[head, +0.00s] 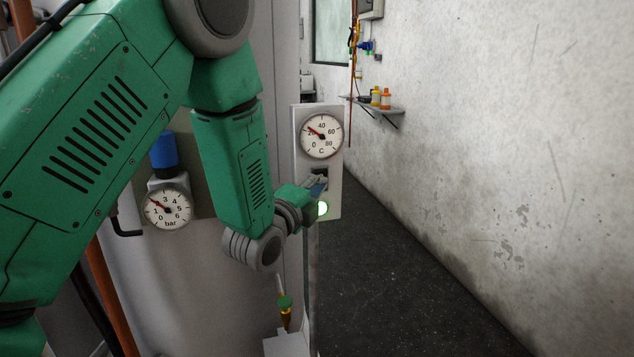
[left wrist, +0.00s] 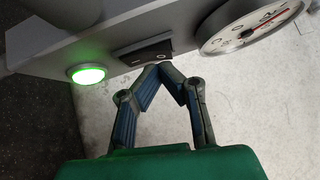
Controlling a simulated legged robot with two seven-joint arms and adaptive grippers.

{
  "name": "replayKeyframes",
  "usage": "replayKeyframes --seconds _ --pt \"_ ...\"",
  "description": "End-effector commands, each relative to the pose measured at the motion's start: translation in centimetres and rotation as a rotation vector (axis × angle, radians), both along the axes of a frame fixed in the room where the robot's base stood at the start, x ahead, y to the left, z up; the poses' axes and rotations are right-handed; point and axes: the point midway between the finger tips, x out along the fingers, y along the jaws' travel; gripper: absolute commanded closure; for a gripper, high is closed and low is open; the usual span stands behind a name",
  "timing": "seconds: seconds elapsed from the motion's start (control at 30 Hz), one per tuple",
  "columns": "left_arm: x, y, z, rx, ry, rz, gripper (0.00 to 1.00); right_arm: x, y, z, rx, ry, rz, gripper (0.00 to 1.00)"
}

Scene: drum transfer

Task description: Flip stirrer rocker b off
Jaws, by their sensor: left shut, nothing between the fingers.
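The stirrer rocker (head: 320,172) is a black switch on a narrow grey panel (head: 332,190), below a round temperature gauge and above a lit green lamp (head: 322,208). In the left wrist view the rocker (left wrist: 144,53) shows its marks, with the green lamp (left wrist: 87,73) lit to its left. My left gripper (head: 318,186) is at the rocker and partly covers it in the head view. In the left wrist view the left gripper (left wrist: 160,68) is shut and empty, its fingertips close to the rocker's lower edge. I cannot tell whether they touch. My right gripper is not in view.
The temperature gauge (head: 322,135) is just above the rocker. A pressure gauge (head: 168,207) with a blue cap (head: 164,153) is at the left, behind my arm. A wall shelf (head: 378,106) holds bottles. The dark floor (head: 400,290) to the right is clear.

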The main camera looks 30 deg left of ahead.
Motion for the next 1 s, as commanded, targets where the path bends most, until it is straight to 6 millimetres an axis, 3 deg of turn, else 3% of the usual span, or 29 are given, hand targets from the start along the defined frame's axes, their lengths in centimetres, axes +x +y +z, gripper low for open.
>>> replayKeyframes --seconds 0.47,0.67,1.0 --pt "0.6 1.0 0.0 -0.003 0.001 0.000 1.00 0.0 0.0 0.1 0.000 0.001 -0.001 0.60" --pt "1.0 1.4 0.6 -0.054 0.045 -0.001 1.00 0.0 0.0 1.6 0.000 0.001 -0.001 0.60" --pt "1.1 1.4 0.3 -0.050 0.041 0.000 1.00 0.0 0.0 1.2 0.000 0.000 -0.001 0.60"
